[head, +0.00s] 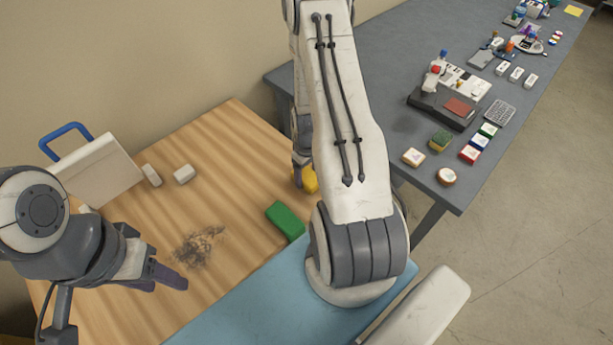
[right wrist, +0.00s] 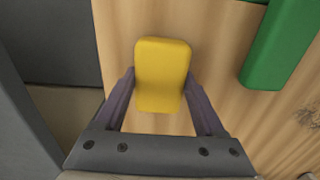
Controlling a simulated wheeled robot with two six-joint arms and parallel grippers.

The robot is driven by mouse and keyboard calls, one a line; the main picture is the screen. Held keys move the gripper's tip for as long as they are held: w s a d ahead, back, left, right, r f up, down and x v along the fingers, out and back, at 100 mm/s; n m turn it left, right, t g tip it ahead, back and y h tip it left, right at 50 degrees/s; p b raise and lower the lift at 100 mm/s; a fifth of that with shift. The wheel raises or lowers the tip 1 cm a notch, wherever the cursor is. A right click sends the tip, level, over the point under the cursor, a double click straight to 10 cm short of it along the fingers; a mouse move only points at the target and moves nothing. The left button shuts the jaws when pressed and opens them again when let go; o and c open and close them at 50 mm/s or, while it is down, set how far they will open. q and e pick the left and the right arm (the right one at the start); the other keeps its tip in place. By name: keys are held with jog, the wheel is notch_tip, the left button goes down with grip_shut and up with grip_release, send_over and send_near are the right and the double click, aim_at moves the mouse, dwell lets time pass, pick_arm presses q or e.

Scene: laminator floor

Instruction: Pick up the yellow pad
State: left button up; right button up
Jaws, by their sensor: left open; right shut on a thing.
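The yellow pad (head: 309,179) is at the right edge of the wooden table, partly hidden behind my right arm in the head view. In the right wrist view the yellow pad (right wrist: 162,75) sits between the two fingers of my right gripper (right wrist: 160,95), which is shut on it. In the head view my right gripper (head: 303,175) is mostly hidden by my arm. Whether the pad touches the table is hard to tell. My left gripper (head: 168,279) is open and empty, over the front left of the wooden table.
A green block (head: 285,220) lies on the wooden table (head: 215,140) near the pad; it also shows in the right wrist view (right wrist: 280,45). Two small white blocks (head: 184,174) and a white case with a blue handle (head: 100,172) stand at left. A crowded grey table (head: 400,60) is at right.

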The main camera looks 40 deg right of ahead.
jog(key=shift+r, duration=0.55)
notch_tip(320, 180, up, 3)
jog(key=shift+w+f+b, duration=0.1)
jog(key=shift+f+b, duration=0.1)
jog(key=shift+b, duration=0.45)
jog(key=s+d+r+b, duration=0.2)
jog(key=s+d+r, duration=0.5)
jog(key=s+d, duration=0.1)
jog(key=shift+s+d, duration=0.2)
